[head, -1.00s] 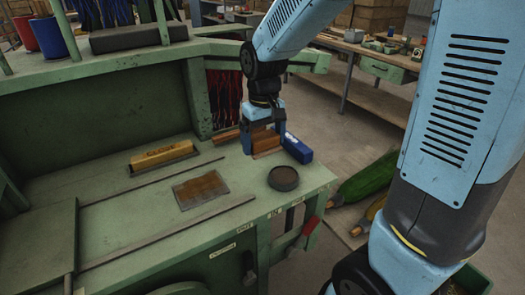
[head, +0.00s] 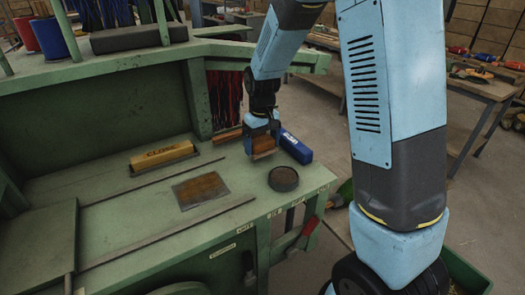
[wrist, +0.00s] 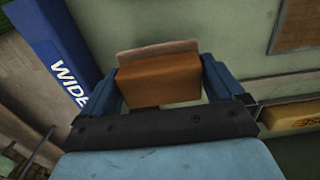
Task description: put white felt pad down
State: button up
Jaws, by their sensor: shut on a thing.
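My gripper (head: 262,138) is over the back right of the green bench (head: 225,225). Its blue fingers are shut on an orange-brown block (head: 264,146). In the wrist view the block (wrist: 158,80) sits between both fingers, with a paler brown strip along its far edge. I cannot tell whether the block touches the bench top. I see no plainly white felt pad in either view; the block's underside is hidden.
A blue block marked WIDE (head: 296,147) lies close right of my gripper. A dark round dish (head: 283,178) is nearer the front. A yellow CLOSE block (head: 161,155) and a brown plate (head: 200,190) lie to the left. Bare bench top lies between them.

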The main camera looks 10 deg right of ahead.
aim_at(262, 151)
jog(key=shift+f, duration=1.55)
jog(key=shift+f, duration=0.1)
jog(key=o, duration=0.7)
